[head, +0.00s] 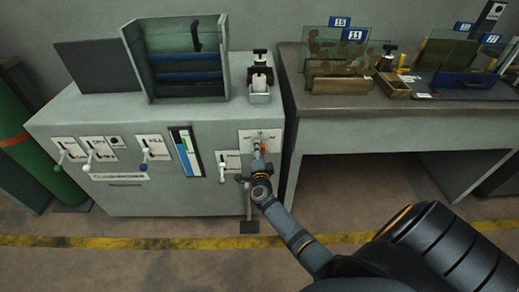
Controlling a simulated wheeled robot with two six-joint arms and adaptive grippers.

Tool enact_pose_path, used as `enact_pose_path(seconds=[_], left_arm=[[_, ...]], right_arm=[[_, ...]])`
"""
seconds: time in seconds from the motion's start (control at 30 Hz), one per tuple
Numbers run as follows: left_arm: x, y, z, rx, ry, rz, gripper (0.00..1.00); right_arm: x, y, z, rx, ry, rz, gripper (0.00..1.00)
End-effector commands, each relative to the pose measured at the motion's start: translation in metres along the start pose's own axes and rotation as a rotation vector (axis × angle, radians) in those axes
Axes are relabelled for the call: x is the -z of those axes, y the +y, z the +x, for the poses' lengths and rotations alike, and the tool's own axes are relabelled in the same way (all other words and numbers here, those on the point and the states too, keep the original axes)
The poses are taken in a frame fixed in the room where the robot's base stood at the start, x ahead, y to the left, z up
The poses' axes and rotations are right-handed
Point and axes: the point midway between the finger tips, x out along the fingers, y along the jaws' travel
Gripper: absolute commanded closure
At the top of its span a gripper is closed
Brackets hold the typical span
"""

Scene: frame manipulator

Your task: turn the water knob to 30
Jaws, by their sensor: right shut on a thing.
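The water knob (256,146) is on a pale plate (272,136) at the right end of the grey cabinet's front. My right gripper (257,160) is at the knob and shut on it. The gripper hides most of the knob, so I cannot read its setting. An orange-red part (263,148) shows just right of the fingers. My left gripper is not in the head view.
Several lever handles, such as the blue-tipped one (145,155), stick out from the cabinet front (130,198). A blue and white gauge (186,152) is beside them. A desk (400,108) with glass panels stands to the right. A green cylinder (50,165) is at left.

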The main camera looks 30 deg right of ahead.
Motion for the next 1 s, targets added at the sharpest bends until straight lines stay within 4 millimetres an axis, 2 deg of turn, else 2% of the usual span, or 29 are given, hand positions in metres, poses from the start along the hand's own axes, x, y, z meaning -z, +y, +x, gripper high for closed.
enact_pose_path(seconds=[0.5, 1.0], left_arm=[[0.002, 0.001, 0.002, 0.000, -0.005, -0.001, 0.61], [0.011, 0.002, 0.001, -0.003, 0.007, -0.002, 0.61]], right_arm=[[0.000, -0.001, 0.000, -0.001, 0.001, 0.425, 0.94], [0.001, -0.001, 0.000, -0.002, 0.001, 0.579, 0.94]])
